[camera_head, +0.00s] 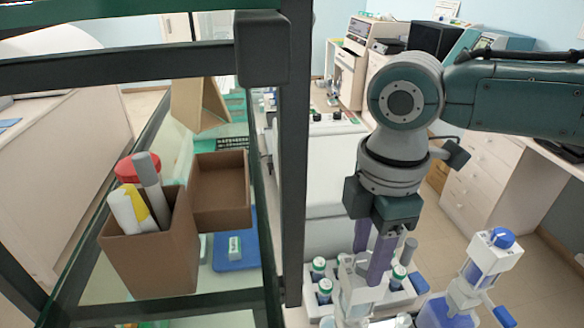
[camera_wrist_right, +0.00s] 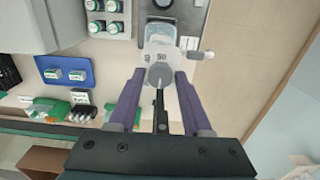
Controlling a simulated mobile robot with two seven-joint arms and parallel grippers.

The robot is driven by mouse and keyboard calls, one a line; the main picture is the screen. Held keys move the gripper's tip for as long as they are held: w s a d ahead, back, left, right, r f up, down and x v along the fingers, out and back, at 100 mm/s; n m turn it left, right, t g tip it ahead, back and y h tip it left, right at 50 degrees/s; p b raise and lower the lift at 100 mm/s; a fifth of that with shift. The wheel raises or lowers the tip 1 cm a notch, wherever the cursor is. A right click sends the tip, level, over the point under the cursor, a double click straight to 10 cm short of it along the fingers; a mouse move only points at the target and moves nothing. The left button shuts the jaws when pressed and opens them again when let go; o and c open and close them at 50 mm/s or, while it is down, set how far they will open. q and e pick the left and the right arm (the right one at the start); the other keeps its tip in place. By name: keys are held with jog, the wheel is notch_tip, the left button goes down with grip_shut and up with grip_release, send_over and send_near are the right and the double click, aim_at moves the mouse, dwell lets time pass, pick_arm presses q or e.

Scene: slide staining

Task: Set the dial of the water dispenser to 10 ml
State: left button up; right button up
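A white dispenser (camera_head: 355,302) stands below my right gripper (camera_head: 369,268), partly hidden by its fingers. In the right wrist view the white dispenser (camera_wrist_right: 168,48) has a round grey dial (camera_wrist_right: 160,75). The fingertips of my right gripper (camera_wrist_right: 161,82) are apart, one on each side of the dial. I cannot tell whether they touch it, and I cannot read its setting. A second white dispenser (camera_head: 485,258) with a blue cap stands to the right. No label shows which one holds water. My left gripper is not in view.
Floor is clear at right.

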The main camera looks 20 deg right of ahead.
aim_at(366, 260)
jog(key=shift+o, duration=1.2)
notch_tip(366, 260, up, 10)
jog(key=b, duration=0.2)
jog(key=shift+b, duration=0.35)
